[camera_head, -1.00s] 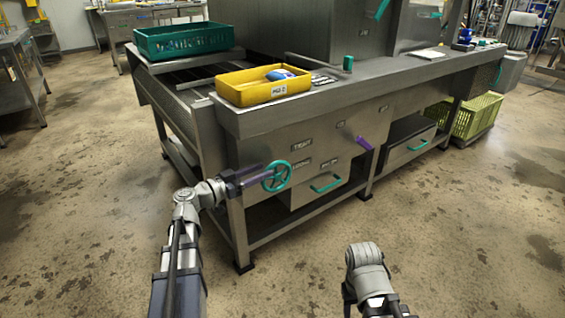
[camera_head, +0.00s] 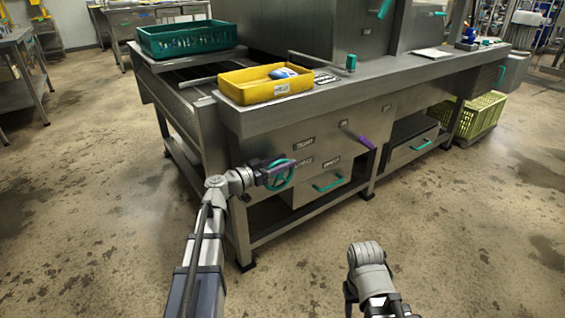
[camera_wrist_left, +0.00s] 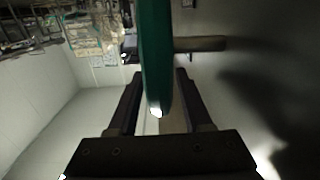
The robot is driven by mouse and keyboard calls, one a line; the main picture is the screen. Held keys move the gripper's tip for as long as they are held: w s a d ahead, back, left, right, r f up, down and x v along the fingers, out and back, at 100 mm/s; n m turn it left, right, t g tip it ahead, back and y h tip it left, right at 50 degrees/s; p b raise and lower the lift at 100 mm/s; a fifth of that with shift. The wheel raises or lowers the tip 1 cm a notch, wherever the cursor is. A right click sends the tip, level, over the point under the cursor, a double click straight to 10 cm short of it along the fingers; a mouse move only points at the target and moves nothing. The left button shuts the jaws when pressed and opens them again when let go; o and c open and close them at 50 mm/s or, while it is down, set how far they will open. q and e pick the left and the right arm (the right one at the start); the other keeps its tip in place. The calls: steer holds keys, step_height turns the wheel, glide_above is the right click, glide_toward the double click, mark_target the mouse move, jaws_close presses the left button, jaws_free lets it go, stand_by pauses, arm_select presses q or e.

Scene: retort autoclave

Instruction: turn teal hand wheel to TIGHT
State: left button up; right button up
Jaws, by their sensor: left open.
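The teal hand wheel (camera_head: 279,174) is on the front panel of the steel machine, next to labels that seem to read TIGHT (camera_head: 304,144) and LOOSE. My left gripper (camera_head: 278,170) is at the wheel and partly covers it. In the left wrist view the wheel's rim (camera_wrist_left: 155,60) stands edge-on between the two open fingers (camera_wrist_left: 156,95), with a gap showing on each side. A shaft runs behind the rim to the right. My right arm shows at the bottom, but its fingers are hard to make out.
A teal-handled drawer (camera_head: 328,184) and a purple lever (camera_head: 366,142) are right of the wheel. A yellow tray (camera_head: 262,92) and a green crate (camera_head: 190,38) are on top. A yellow-green crate (camera_head: 480,118) is on the lower right shelf. The floor in front is clear.

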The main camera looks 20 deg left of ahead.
arm_select(q)
steer(key=shift+c, duration=0.4)
jaws_close()
steer(key=shift+r, duration=0.1)
steer(key=g+y+p, duration=0.1)
steer(key=p, duration=0.3)
steer(key=w+d+g+y+p, duration=0.1)
steer(key=g+p, duration=0.1)
steer(key=p, duration=0.2)
steer(key=shift+w+d+f+g+y, duration=0.1)
steer(key=shift+w+f+g+y, duration=0.1)
steer(key=shift+g+y, duration=0.15)
steer(key=shift+f+g+p, duration=0.2)
steer(key=shift+g+p, duration=0.05)
steer(key=shift+p, duration=0.25)
steer(key=shift+f+y, duration=0.35)
